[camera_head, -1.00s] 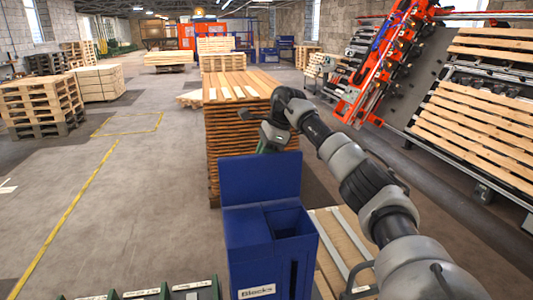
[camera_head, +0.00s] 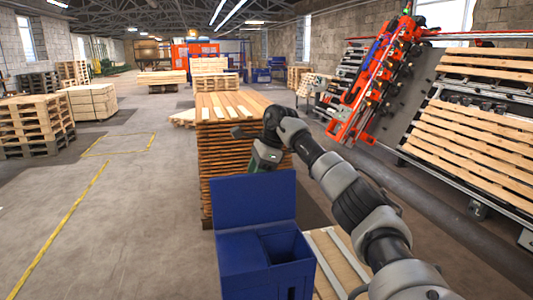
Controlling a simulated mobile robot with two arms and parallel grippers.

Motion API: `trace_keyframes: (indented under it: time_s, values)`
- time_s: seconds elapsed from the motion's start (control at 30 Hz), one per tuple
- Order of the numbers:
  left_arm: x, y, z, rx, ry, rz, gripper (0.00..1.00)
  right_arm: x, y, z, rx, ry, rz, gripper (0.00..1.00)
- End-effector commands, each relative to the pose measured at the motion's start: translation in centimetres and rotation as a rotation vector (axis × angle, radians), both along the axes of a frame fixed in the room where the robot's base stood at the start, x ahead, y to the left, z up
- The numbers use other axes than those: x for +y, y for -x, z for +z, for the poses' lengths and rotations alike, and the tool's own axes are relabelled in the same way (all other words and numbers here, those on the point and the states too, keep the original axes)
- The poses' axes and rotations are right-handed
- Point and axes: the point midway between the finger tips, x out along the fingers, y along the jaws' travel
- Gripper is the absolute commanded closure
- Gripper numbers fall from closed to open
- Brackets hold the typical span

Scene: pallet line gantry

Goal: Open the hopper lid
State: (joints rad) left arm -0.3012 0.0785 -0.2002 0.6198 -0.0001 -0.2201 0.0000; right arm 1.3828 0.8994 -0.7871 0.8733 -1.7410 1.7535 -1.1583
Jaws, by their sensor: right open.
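The blue hopper (camera_head: 240,262) stands at the bottom centre of the head view. A flat blue panel, which looks like its lid (camera_head: 253,201), stands upright along the back edge. An open dark well shows at the right of the hopper's top. My right arm comes in from the lower right and reaches over to the far side of the panel. My right gripper (camera_head: 262,160) points down just behind the panel's top edge; its fingertips are mostly hidden, and I cannot tell whether it touches the panel. My left gripper is not in view.
A tall stack of wooden pallets (camera_head: 235,108) stands close behind the hopper. Slats (camera_head: 338,262) lie at its right. An orange gantry machine (camera_head: 375,80) and a sloped rack of boards (camera_head: 470,145) are at the right.

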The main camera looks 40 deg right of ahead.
Motion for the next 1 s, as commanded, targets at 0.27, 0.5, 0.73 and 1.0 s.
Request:
trace_keyframes:
  time_s: [0.27,0.5,0.73,1.0]
  values:
    - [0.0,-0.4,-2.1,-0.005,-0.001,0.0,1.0,-1.7,1.9,5.8,-0.025,0.0,-0.007,0.58]
    - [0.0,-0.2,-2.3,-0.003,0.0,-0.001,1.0,-2.5,2.9,9.6,-0.037,-0.001,-0.005,0.58]
    - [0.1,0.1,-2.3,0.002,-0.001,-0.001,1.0,-2.8,3.2,10.5,-0.038,-0.001,-0.005,0.58]
    - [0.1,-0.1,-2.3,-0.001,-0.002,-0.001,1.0,-2.8,3.2,10.5,-0.039,-0.001,-0.005,0.58]
